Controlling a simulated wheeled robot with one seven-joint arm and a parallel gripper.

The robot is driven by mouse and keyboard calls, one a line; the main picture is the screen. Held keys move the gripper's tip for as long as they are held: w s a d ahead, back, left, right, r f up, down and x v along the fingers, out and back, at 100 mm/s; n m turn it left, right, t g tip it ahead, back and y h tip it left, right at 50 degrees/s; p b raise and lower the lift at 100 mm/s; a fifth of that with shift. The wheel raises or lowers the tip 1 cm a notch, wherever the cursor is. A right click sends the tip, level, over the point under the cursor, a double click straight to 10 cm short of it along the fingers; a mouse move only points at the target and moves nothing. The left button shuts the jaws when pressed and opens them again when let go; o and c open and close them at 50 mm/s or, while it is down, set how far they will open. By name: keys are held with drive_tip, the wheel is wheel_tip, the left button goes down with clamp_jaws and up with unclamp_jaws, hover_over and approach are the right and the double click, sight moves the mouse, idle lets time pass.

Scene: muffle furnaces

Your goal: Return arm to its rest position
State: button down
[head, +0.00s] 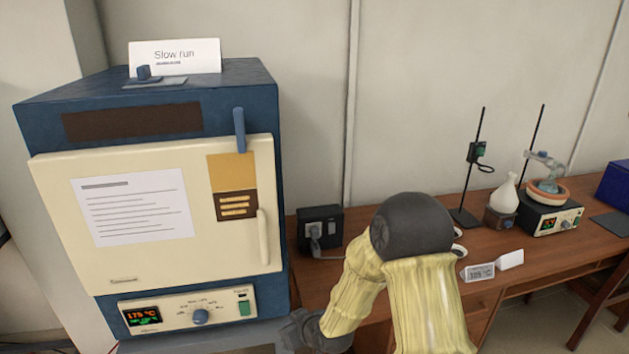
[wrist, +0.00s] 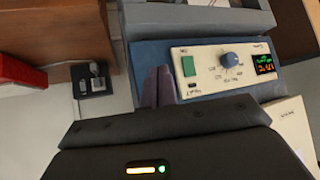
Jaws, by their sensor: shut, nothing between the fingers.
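My gripper (wrist: 158,74) shows in the wrist view with its two fingers together and nothing between them. It is in front of the control panel (wrist: 225,68) of a furnace, near the green switch (wrist: 188,66); whether it touches cannot be told. In the head view, my yellow-sleeved arm (head: 420,300) bends down at the lower middle, right of the blue and cream furnace (head: 60,190). A dark part of my wrist shows at the bottom edge, and the fingers are not clearly visible there. The furnace door (head: 120,262) looks shut, and its display (head: 141,315) reads about 175.
A "Slow run" card (head: 174,56) stands on the furnace. A black socket box (head: 320,230) is beside it. The wooden bench (head: 400,205) at right holds a small temperature sign (head: 478,272), a stand (head: 470,215), a white flask (head: 503,192) and a hotplate (head: 550,217).

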drive_tip(key=s+d+r+m+g+h, duration=0.2)
drive_tip(key=s+d+r, duration=0.3)
drive_tip(key=s+d, duration=0.4)
drive_tip(key=s+d+r+m+g+h, duration=0.2)
drive_tip(key=s+d+r+m, duration=0.3)
drive_tip(key=s+d, duration=0.4)
drive_tip(key=d+r+h, duration=0.1)
drive_tip(key=d, duration=0.2)
drive_tip(key=shift+g+h, duration=0.4)
